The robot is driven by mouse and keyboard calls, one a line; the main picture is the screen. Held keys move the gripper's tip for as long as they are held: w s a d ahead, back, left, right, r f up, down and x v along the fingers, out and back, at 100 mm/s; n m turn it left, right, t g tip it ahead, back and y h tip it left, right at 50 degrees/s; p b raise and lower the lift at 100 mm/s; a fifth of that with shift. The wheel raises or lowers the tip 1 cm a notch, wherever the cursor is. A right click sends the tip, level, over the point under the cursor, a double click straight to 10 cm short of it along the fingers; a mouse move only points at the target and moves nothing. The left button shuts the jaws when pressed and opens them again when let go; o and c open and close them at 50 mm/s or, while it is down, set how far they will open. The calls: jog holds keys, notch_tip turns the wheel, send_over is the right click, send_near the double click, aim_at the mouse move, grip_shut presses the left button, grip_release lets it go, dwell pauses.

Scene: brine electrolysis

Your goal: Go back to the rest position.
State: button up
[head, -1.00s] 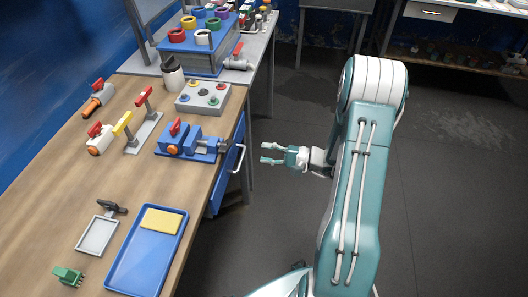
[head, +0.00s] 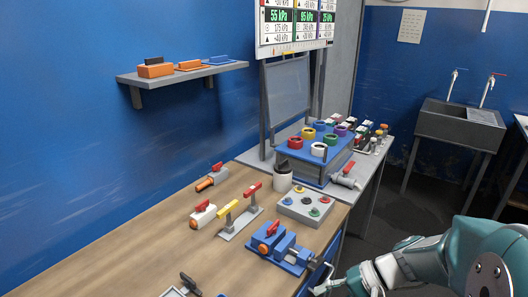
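My teal arm comes in from the lower right corner. My gripper (head: 323,281) is at the bottom edge of the head view, in front of the workbench's right edge. Its two thin fingers look apart, with nothing between them. Closest to it on the bench is the blue vise-like device with a red handle (head: 280,246), to its upper left. I cannot tell whether the gripper touches it, but they look apart.
A sink (head: 460,125) stands behind. Floor (head: 385,222) shows between bench and sink.

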jog(key=s+d+r+n+t+h, duration=0.2)
jog(key=s+r+n+t+h, duration=0.2)
jog(key=s+r+h, duration=0.6)
jog(key=shift+s+r+t, duration=0.15)
jog(key=shift+t, duration=0.45)
jog(key=shift+o, duration=0.2)
dwell(0.4)
